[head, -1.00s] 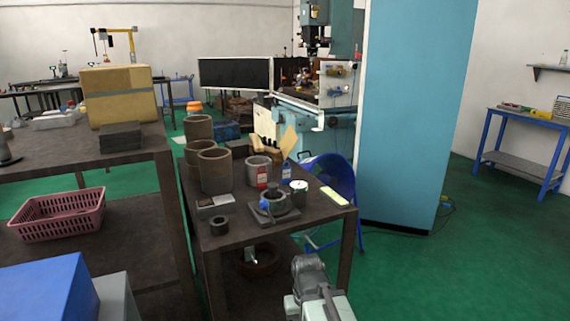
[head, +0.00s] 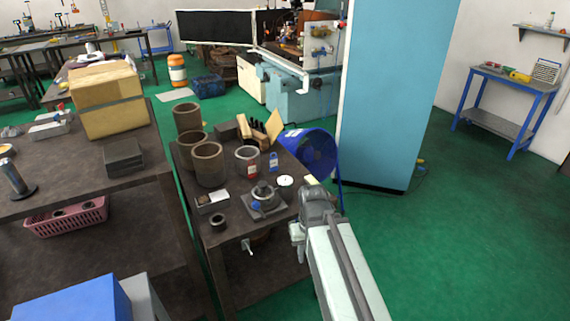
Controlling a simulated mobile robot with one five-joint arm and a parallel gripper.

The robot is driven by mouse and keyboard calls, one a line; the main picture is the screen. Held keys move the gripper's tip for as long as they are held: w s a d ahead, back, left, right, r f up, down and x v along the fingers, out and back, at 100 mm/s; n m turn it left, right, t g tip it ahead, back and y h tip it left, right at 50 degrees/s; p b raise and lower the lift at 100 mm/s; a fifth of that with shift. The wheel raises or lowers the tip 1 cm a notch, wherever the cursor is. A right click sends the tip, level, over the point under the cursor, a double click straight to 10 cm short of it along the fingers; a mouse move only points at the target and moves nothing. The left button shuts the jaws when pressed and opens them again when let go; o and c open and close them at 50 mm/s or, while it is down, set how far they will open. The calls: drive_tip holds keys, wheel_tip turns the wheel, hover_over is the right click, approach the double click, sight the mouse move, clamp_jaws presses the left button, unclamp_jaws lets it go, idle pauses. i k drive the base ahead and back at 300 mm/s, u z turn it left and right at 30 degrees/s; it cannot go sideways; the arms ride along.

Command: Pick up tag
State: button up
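A red tag (head: 252,169) is on the front of a grey cylindrical cup (head: 247,155) on the dark workbench. A blue tag (head: 273,162) stands just right of the cup. Both are small, and I cannot tell how they are supported. My arm reaches in from the lower right, and my gripper (head: 298,234) is at the bench's front right corner, apart from both tags. Its fingers are too small and turned away to show whether they are open or shut.
The indexing chuck (head: 264,198) sits on the bench in front of the tags, with a white-topped can (head: 286,183) to its right. Tall brown cylinders (head: 208,164) stand on the left.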

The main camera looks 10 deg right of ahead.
sight(273, 162)
drive_tip(key=z, duration=1.75)
drive_tip(key=i, duration=4.2)
drive_tip(key=u, duration=5.1)
drive_tip(key=i, duration=0.65)
drive_tip(key=z, duration=0.1)
